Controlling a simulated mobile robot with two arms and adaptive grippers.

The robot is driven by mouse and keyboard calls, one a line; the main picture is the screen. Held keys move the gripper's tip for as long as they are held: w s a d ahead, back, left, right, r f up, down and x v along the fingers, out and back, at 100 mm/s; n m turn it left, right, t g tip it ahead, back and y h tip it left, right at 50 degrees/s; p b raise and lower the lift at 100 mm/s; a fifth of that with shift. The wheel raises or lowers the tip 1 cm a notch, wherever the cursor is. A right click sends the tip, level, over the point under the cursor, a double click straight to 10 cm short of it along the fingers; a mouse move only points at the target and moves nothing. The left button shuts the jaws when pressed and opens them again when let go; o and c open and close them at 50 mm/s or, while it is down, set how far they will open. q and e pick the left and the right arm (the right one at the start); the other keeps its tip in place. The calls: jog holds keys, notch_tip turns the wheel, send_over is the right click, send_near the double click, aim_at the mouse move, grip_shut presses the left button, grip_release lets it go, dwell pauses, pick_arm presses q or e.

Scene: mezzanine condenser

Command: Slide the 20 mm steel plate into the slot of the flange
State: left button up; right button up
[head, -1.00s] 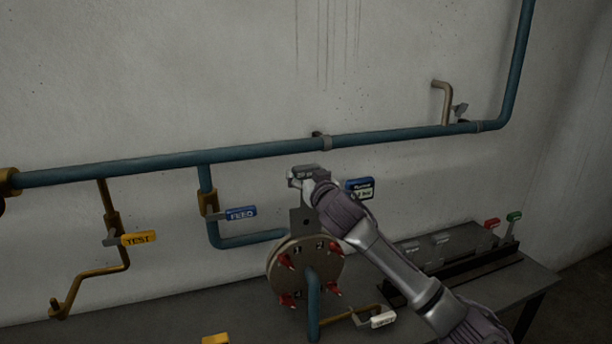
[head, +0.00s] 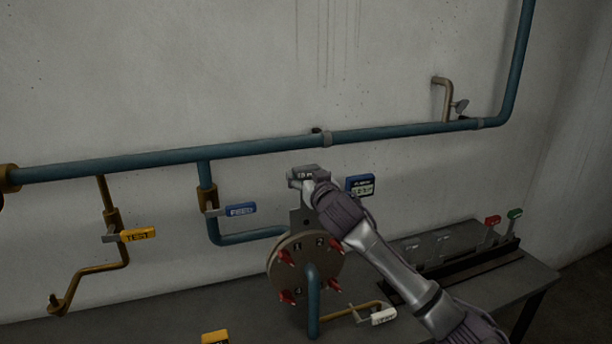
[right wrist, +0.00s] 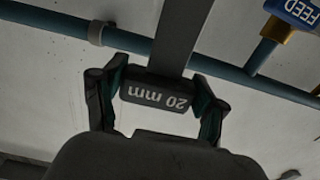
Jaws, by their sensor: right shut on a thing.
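The 20 mm steel plate (head: 296,214) is grey and hangs upright from a block handle. The handle, labelled "20 mm", shows in the right wrist view (right wrist: 158,97). My right gripper (head: 312,182) is shut on this handle, with one finger on each side in the wrist view. The round flange (head: 276,267) stands upright on the bench, with red bolts around its face. The plate's lower end is at the flange's top edge; I cannot tell how far it is in the slot. My left gripper is not in view.
Blue pipe (head: 265,147) runs along the wall behind. A blue FEED handle (head: 240,209), a yellow TEST handle (head: 137,235) and a white-tagged handle (head: 383,316) surround the flange. A dark rack (head: 470,266) with red and green tags is at the right.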

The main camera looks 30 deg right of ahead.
aim_at(306, 223)
jog(key=shift+f+b, duration=4.8)
jog(key=shift+f, duration=2.05)
jog(key=o, duration=1.4)
jog(key=shift+o, duration=0.4)
jog(key=v, duration=1.2)
